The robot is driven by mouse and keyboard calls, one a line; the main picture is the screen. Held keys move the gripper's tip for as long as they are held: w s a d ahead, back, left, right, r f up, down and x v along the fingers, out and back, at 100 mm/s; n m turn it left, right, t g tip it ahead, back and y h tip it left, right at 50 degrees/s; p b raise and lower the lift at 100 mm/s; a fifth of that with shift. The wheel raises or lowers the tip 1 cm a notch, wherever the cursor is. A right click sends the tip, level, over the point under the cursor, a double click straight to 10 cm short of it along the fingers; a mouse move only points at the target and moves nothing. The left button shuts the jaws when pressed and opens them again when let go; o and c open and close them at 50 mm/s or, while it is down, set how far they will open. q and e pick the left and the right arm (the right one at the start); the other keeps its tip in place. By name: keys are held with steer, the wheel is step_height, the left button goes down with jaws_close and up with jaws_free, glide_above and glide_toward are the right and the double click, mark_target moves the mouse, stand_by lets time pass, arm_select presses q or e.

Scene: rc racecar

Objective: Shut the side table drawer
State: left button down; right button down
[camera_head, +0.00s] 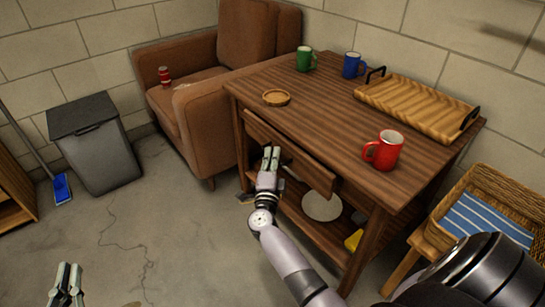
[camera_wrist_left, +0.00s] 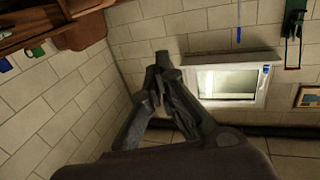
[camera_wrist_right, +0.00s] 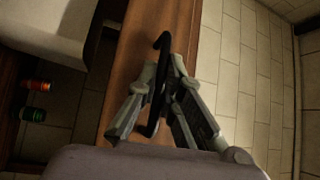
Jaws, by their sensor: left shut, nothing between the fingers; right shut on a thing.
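The wooden side table (camera_head: 335,110) stands in the middle right of the head view. Its drawer (camera_head: 310,168) sits under the top, with its front standing out from the table. My right gripper (camera_head: 271,153) is at the drawer front. In the right wrist view, my right gripper (camera_wrist_right: 162,75) is shut on the black drawer handle (camera_wrist_right: 163,42), against the brown drawer front (camera_wrist_right: 133,62). My left gripper (camera_head: 68,278) is low at the left of the head view, away from the table. In the left wrist view, my left gripper (camera_wrist_left: 163,62) is shut and empty.
An armchair (camera_head: 195,125) stands behind left, a bin (camera_head: 95,145) farther left. The floor (camera_head: 130,225) between is clear.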

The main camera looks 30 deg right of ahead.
mark_target(284, 154)
arm_select(q)
steer(key=shift+w+r, duration=0.1)
steer(key=shift+r, duration=0.1)
arm_select(e)
steer(key=shift+d, duration=0.1)
